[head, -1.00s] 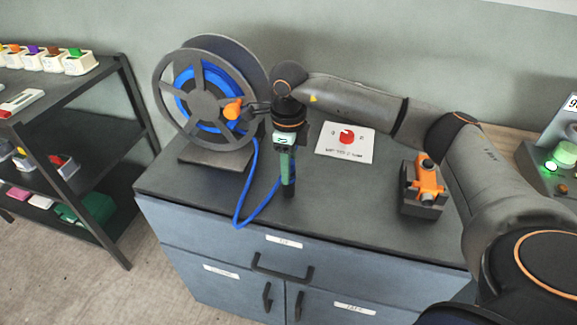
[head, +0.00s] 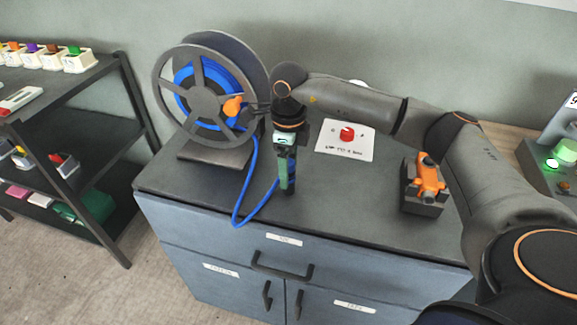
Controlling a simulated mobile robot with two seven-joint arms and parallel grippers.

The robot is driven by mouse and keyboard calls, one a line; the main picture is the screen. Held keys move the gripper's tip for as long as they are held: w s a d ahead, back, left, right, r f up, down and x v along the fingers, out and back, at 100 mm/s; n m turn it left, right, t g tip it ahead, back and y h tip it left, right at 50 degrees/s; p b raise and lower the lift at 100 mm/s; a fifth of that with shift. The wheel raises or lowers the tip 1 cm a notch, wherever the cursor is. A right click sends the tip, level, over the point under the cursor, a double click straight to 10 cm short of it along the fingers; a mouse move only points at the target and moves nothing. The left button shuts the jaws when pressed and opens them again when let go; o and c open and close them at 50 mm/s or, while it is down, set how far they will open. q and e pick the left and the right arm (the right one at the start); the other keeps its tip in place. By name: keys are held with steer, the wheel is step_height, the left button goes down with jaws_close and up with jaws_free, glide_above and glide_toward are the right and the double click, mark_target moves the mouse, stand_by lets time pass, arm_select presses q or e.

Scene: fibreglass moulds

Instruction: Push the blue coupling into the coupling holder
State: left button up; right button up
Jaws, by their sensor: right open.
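My right gripper (head: 286,188) points down over the cabinet top, just right of the hose reel. It is open; its green-sided fingers overlap in this view, so the gap between them does not show. A blue piece (head: 292,167), which looks like the blue coupling, shows in part right beside the fingers. The blue hose (head: 238,205) loops from the reel across the top towards it. The fingers hide the rest of the coupling, and I cannot tell whether they touch it. I cannot make out the coupling holder for sure. My left gripper is not in view.
The hose reel (head: 183,131) stands at the back left of the cabinet top (head: 340,205). A white card with a red knob (head: 347,134) lies behind. An orange tool (head: 430,180) sits in a dark stand at the right. The top between gripper and stand is clear.

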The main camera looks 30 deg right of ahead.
steer(key=shift+r, duration=0.1)
step_height(320, 180, up, 12)
steer(key=shift+r, duration=0.15)
stand_by(0.3)
steer(key=shift+s, duration=0.1)
stand_by(0.4)
